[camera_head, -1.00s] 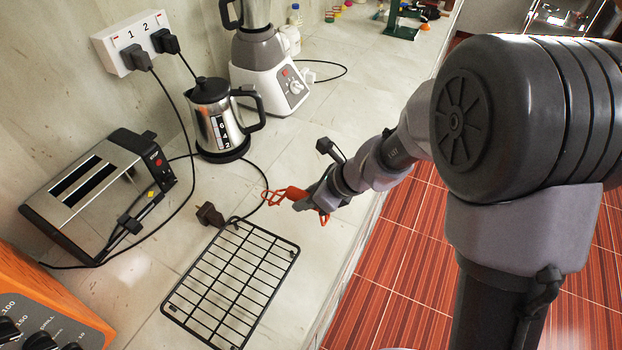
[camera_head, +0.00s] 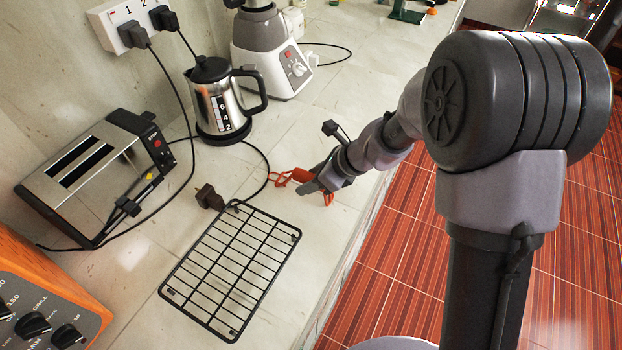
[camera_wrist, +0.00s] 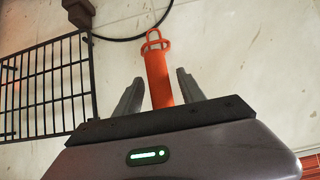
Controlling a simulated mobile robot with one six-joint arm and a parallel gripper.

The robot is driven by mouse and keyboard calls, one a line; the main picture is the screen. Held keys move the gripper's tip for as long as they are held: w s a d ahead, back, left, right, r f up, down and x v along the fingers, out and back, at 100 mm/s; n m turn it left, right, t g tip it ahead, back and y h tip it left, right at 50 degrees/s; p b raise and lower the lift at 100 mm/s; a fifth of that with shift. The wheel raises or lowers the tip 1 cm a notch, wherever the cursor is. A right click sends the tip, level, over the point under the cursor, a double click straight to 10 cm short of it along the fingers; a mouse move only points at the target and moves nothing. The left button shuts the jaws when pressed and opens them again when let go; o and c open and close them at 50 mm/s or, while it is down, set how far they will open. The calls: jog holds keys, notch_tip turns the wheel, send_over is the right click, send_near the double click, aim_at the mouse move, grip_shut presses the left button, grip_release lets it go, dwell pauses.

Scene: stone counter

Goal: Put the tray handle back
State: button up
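The orange tray handle (camera_head: 299,176) lies near the front edge of the counter, right of the black wire rack (camera_head: 214,315). In the wrist view the handle (camera_wrist: 157,78) points away from me, with a loop at its far end. My gripper (camera_head: 306,184) is at the handle, and the arm partly hides it in the head view. In the wrist view my gripper (camera_wrist: 158,86) is open, with the handle between its fingers and a visible gap on each side. The handle's near end is hidden by the gripper body. The wire rack (camera_wrist: 93,75) is to the left.
A black plug (camera_head: 209,197) and its cord lie behind the rack. A steel kettle (camera_head: 217,104), a toaster (camera_head: 85,180) and a blender (camera_head: 262,50) stand along the wall. An orange oven (camera_head: 40,290) is at lower left. Bare counter surrounds the handle.

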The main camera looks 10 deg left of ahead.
jog(key=s+d+r+n+t+h+p, duration=0.1)
jog(key=s+d+r+n+p, duration=0.3)
jog(key=r, duration=0.6)
jog(key=s+d+r+n+p, duration=0.1)
jog(key=s+d+r+n, duration=0.4)
jog(key=r, duration=0.5)
jog(key=s+d+r+n+t+h, duration=0.1)
jog(key=s+d+r+n+h, duration=0.1)
jog(key=s+d+n, duration=0.2)
jog(key=s+d+r+n+t+h, duration=0.1)
jog(key=s+d+n, duration=0.3)
jog(key=s, duration=0.6)
jog(key=shift+d+r+n+h, duration=0.3)
jog(key=shift+d+r+h, duration=0.2)
jog(key=shift+r, duration=0.4)
